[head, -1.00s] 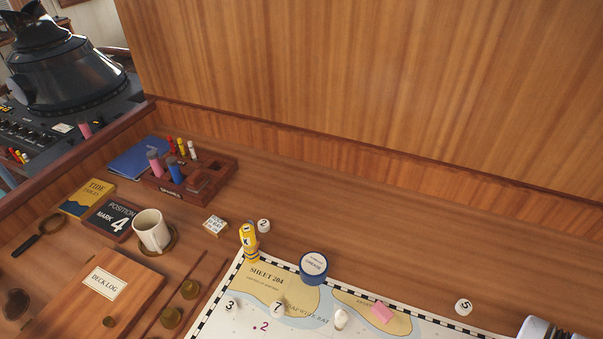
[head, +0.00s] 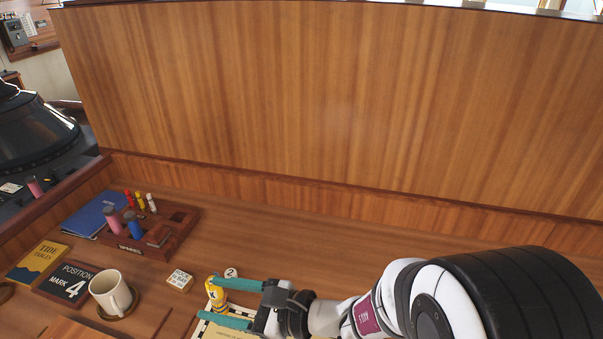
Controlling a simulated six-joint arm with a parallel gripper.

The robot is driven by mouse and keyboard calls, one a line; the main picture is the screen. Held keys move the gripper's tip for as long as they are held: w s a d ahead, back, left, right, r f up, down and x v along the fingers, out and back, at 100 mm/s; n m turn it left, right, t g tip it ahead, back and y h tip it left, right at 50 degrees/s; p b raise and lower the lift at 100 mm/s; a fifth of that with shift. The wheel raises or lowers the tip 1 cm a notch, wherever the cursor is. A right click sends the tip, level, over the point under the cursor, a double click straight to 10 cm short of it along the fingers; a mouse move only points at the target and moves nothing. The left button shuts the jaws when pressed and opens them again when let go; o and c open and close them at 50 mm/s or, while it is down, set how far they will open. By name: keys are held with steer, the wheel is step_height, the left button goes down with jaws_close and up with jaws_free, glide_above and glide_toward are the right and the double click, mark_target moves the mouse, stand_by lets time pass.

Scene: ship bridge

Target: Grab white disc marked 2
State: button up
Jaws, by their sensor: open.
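The white disc marked 2 (head: 231,272) lies on the wooden desk, just behind the yellow figure-like object (head: 216,293). Its lower part is hidden by a finger. My gripper (head: 216,302) reaches in from the right with two teal fingers, open and pointing left. The upper finger passes just in front of the disc in the picture; I cannot tell whether they touch. The yellow object shows between and beside the fingertips, and I cannot tell whether it is touched.
The chart (head: 212,330) is mostly covered or out of view. A tall wooden panel (head: 330,100) rises behind.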

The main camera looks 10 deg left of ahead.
steer(key=w+a+f+m+t, duration=0.2)
steer(key=w+f+m+t, duration=0.2)
steer(key=w+f+m, duration=0.15)
steer(key=m+t+h, duration=0.4)
steer(key=m+h, duration=0.1)
glide_toward(232, 275)
steer(key=x, duration=0.3)
steer(key=shift+a+f, duration=0.1)
steer(key=shift+a, duration=0.1)
steer(key=x, duration=0.5)
steer(key=shift+w+a+f, duration=0.15)
steer(key=shift+w+a, duration=0.1)
steer(key=shift+w, duration=0.05)
jaws_close()
